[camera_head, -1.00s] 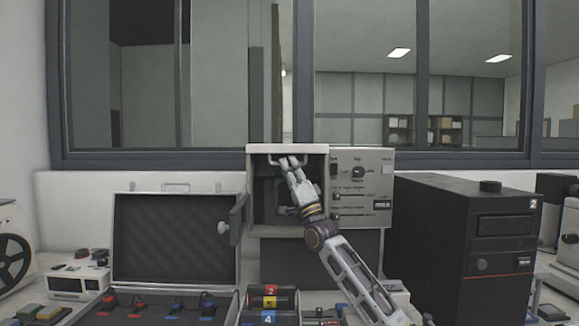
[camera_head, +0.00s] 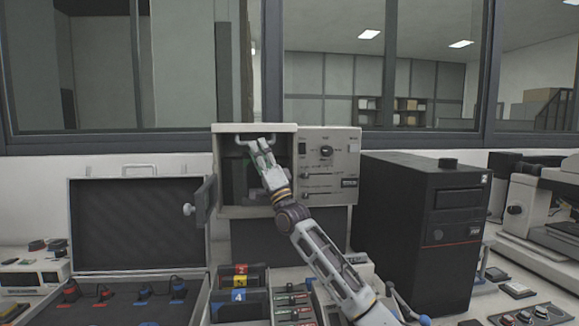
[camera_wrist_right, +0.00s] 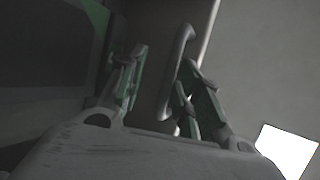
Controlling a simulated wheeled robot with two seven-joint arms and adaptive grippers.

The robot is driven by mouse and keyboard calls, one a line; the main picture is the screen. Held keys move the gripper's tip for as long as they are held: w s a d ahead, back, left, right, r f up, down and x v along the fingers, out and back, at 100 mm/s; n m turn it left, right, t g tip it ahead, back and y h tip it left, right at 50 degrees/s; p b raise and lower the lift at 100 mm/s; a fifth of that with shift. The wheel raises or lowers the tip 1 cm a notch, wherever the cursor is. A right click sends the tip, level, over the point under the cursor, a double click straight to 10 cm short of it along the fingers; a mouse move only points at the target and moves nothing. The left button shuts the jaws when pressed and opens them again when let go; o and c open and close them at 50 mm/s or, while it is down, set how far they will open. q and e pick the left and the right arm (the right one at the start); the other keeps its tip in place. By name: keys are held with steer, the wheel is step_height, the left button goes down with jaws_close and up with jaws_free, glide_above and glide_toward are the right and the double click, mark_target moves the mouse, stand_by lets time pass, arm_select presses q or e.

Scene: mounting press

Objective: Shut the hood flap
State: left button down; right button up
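The pale grey press housing (camera_head: 217,165) stands on the bench, its dark front compartment uncovered. A bar handle (camera_head: 241,141) runs along the top front edge of the opening, apparently on the raised hood flap; the flap itself is hard to make out. My right gripper (camera_head: 258,146) reaches up in front of the opening, fingertips at this handle. In the right wrist view, the handle (camera_wrist_right: 178,62) stands between the parted fingers of my right gripper (camera_wrist_right: 165,90), closer to the right-hand finger, with a gap on the left. My left gripper is not in view.
A small dark door with a knob (camera_head: 189,209) stands swung out at the housing's left. A control panel (camera_head: 328,170) adjoins the opening on the right. An open black case (camera_head: 135,225) lies left, a black tower (camera_head: 405,225) right. Numbered boxes (camera_head: 240,295) stand in front.

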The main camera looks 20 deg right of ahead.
steer(key=s+d+f, duration=0.1)
steer(key=s+d, duration=0.1)
steer(key=s, duration=0.4)
steer(key=s+d+f, duration=0.1)
steer(key=s+d, duration=0.2)
steer(key=s, duration=0.4)
steer(key=shift+s+f, duration=0.2)
steer(key=shift+f, duration=0.2)
stand_by(0.8)
